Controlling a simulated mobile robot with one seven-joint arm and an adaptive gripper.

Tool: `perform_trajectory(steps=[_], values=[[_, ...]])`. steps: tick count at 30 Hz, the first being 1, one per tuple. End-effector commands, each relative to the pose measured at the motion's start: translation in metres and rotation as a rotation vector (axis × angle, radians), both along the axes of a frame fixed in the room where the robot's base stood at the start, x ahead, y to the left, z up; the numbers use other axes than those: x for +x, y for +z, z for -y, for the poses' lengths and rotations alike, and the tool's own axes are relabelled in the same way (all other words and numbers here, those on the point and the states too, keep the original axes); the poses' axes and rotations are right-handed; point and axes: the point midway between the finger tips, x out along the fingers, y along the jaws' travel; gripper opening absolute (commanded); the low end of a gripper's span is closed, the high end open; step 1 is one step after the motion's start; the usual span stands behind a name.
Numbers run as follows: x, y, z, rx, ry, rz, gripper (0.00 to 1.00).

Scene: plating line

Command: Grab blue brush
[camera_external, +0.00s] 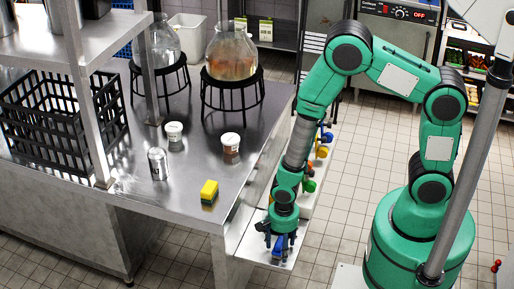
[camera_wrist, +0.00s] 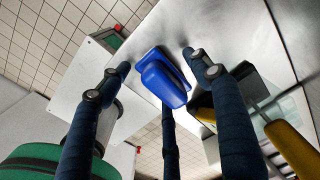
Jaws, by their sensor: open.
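The blue brush (camera_external: 283,244) lies at the near end of the white shelf along the side of the steel table. In the wrist view the blue brush (camera_wrist: 164,82) is a smooth rounded blue shape between my dark fingers. My gripper (camera_external: 275,235) points down right over the brush in the outside view. Its fingers (camera_wrist: 160,72) are spread, with the brush in the gap between them and no clear grip on it. Whether any finger touches the brush cannot be told. Part of the brush is hidden by the gripper in the outside view.
Several other coloured tools, including a green one (camera_external: 309,185), lie farther along the shelf (camera_external: 246,244). A yellow sponge (camera_external: 209,190), a can (camera_external: 158,163) and two tubs (camera_external: 174,131) stand on the steel table (camera_external: 190,160). Tiled floor (camera_external: 345,205) is clear right of the shelf.

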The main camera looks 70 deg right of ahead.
Motion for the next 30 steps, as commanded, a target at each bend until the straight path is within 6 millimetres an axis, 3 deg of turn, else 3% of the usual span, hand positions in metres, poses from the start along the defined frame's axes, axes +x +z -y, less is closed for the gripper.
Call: perform_trajectory(steps=[7,15,30], values=[[0.000,0.000,0.000,0.000,0.000,0.000,0.64],[0.000,0.000,0.000,0.000,0.000,0.000,0.13],[0.000,0.012,0.000,0.000,0.001,0.001,0.13]])
